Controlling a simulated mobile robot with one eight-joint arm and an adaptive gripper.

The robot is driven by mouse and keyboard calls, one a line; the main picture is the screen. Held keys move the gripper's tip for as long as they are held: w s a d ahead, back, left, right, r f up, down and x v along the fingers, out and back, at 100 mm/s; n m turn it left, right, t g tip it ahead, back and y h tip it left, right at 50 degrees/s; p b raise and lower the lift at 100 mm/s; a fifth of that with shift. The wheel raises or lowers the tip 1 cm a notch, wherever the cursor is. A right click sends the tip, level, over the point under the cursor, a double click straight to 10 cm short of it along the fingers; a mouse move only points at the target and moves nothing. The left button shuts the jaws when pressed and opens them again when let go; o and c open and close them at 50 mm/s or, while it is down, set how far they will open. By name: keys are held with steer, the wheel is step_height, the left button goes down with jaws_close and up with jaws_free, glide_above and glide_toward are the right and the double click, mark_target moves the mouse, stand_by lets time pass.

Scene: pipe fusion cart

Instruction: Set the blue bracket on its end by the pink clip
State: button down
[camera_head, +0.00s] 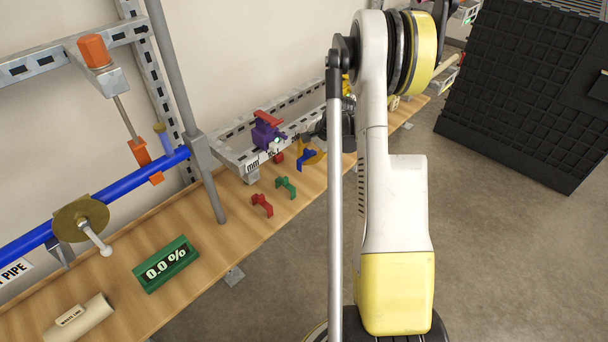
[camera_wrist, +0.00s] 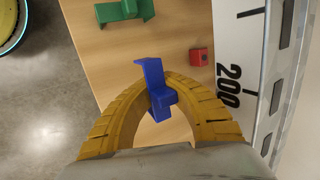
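The blue bracket (camera_wrist: 155,85) is between the two yellow fingertips of my gripper (camera_wrist: 158,88) in the wrist view, with a finger against each side. My gripper looks shut on it. Its bent top end sticks out past the fingertips. In the head view the blue bracket (camera_head: 306,157) shows beside a yellow finger of my gripper (camera_head: 316,156), low over the bench. I cannot tell whether it touches the wood. I make out no pink clip in either view.
A green bracket (camera_head: 286,187) and a red bracket (camera_head: 262,204) stand on the wooden bench (camera_head: 238,222). A small red block (camera_wrist: 200,57) lies near the metal ruler rail (camera_wrist: 240,80). A purple clamp (camera_head: 267,133) sits on the rail. The bench edge is close by.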

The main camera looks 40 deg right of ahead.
mark_target(301, 174)
steer(key=shift+f+b, duration=0.8)
steer(key=shift+f, duration=1.75)
steer(key=shift+f, duration=0.15)
steer(key=c, duration=1.6)
jaws_free()
steer(key=shift+r, duration=0.3)
steer(key=p+v, duration=0.4)
steer(key=v, duration=0.7)
steer(key=shift+s+r, duration=0.15)
steer(key=shift+r, duration=0.2)
